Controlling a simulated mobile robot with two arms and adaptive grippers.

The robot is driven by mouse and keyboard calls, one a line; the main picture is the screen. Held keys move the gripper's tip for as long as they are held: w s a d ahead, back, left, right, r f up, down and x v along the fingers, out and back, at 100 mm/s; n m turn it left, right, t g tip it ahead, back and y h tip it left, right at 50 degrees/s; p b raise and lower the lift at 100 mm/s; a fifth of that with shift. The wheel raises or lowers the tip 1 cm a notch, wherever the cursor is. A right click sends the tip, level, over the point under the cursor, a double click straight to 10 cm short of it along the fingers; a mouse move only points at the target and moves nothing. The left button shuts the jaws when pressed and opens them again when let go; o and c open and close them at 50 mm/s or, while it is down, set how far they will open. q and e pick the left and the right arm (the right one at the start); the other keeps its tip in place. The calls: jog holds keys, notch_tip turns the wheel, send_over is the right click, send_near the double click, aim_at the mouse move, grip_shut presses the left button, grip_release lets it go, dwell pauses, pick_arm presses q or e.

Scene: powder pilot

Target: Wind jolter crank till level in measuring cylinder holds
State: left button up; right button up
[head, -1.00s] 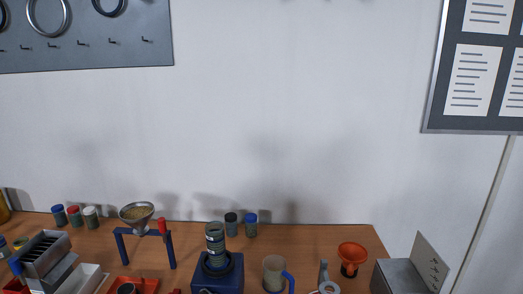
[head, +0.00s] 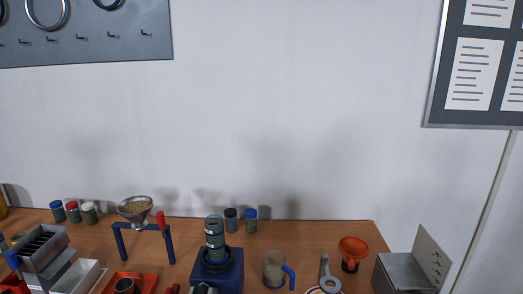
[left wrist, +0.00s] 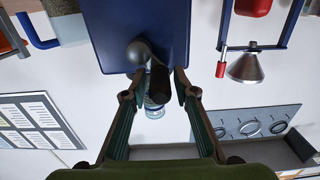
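The jolter is a dark blue box (head: 231,267) at the bottom middle of the head view; its blue face (left wrist: 190,25) fills the top of the left wrist view. The measuring cylinder (head: 214,240) stands upright on it, clear above and dark grey-green below; the exact level is too small to read. In the left wrist view the crank has a grey rounded end (left wrist: 139,51) and a dark handle (left wrist: 159,80). My left gripper (left wrist: 160,82) is open, with its fingers apart on either side of the handle. My right gripper is in neither view.
A blue stand (head: 169,243) with a metal funnel (head: 135,210) is left of the jolter. Small capped jars (head: 250,220) stand behind.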

pick_arm(q)
grip_shut()
jog(key=shift+a+f+b, duration=0.35)
jog(key=shift+f+b, duration=0.05)
jog(key=shift+f, duration=0.15)
jog(key=shift+a+f+b, duration=0.3)
jog(key=shift+f+b, duration=0.1)
jog(key=shift+f, duration=0.25)
notch_tip(320, 180, down, 2)
jog(key=shift+d+f+b, duration=0.1)
jog(key=shift+b, duration=0.85)
